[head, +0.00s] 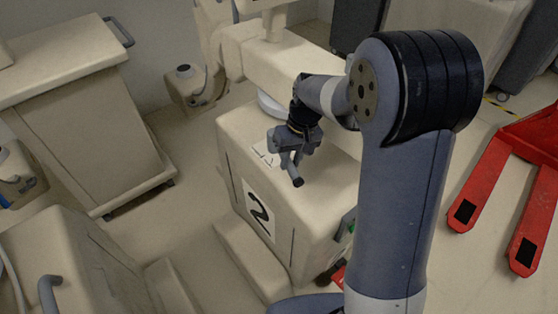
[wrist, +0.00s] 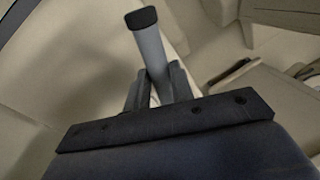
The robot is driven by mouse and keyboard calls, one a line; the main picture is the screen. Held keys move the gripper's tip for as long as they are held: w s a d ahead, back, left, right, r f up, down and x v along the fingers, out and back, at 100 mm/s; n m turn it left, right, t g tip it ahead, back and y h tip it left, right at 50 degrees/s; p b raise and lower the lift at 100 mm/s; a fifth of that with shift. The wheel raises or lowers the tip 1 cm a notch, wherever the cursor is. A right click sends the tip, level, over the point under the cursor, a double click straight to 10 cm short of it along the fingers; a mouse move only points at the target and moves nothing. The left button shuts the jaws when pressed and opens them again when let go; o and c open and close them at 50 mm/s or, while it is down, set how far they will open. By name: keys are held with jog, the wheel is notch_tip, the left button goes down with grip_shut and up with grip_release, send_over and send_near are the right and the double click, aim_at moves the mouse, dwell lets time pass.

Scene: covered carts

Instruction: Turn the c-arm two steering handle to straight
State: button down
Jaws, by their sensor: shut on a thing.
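The c-arm two (head: 310,222) is a beige covered cart with a black "2" on a white label on its front. Its steering handle (head: 297,182) is a short grey bar with a dark end cap, above the cart's top. My gripper (head: 289,160) is over the cart's top and shut on the handle. In the wrist view the handle (wrist: 152,55) stands up between the fingers of my gripper (wrist: 163,85), its black cap beyond the fingertips. The lower part of the handle is hidden by the gripper. A white sheet with dark marks lies on the cart's top beside the gripper.
Another beige covered cart (head: 75,290) with a grey handle stands at the lower left. A covered cabinet (head: 85,120) stands at the upper left. A red pallet jack (head: 500,185) is on the floor at the right. Open floor (head: 190,180) lies left of the c-arm.

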jog(key=shift+w+d+n+g, duration=0.15)
jog(key=shift+w+d+n, duration=0.35)
jog(key=shift+d+n, duration=0.35)
jog(key=shift+w+d+n+g, duration=0.15)
jog(key=shift+w+d+n, duration=0.3)
jog(key=shift+d+n, duration=0.4)
jog(key=shift+a, duration=0.1)
jog(key=c, duration=1.3)
grip_release()
jog(key=shift+o, duration=0.3)
jog(key=v, duration=1.1)
jog(key=shift+a, duration=0.1)
